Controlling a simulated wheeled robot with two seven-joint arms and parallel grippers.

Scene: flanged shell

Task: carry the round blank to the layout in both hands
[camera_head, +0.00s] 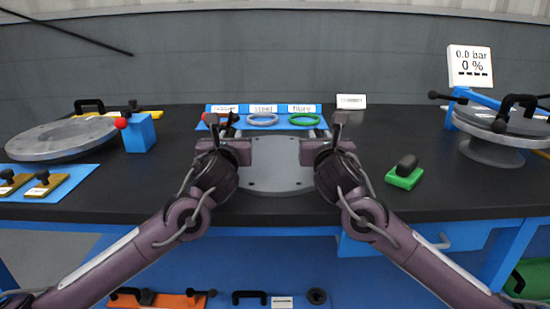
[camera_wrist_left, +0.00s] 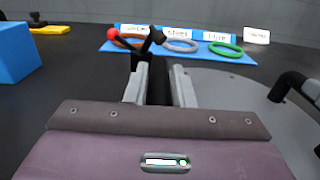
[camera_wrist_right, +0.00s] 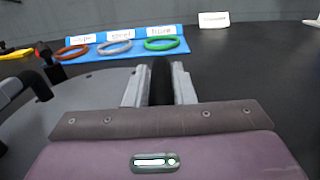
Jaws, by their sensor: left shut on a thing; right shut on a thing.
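The round blank (camera_head: 275,165) is a flat grey disc in the middle of the head view, between my two grippers, over the front part of the black bench. My left gripper (camera_head: 231,130) is shut on a dark handle at its left side; the fingers also show in the left wrist view (camera_wrist_left: 160,85). My right gripper (camera_head: 340,130) is shut on the handle at its right side, seen in the right wrist view (camera_wrist_right: 159,85). The disc looks about level. No place is clearly marked as the layout.
A blue board (camera_head: 262,122) with labelled rings lies behind the blank. At left are a large grey disc (camera_head: 60,140), a blue block (camera_head: 139,133) and a blue plate (camera_head: 70,184). At right are a green-based tool (camera_head: 404,177) and a round fixture (camera_head: 490,150) below a pressure sign (camera_head: 470,66).

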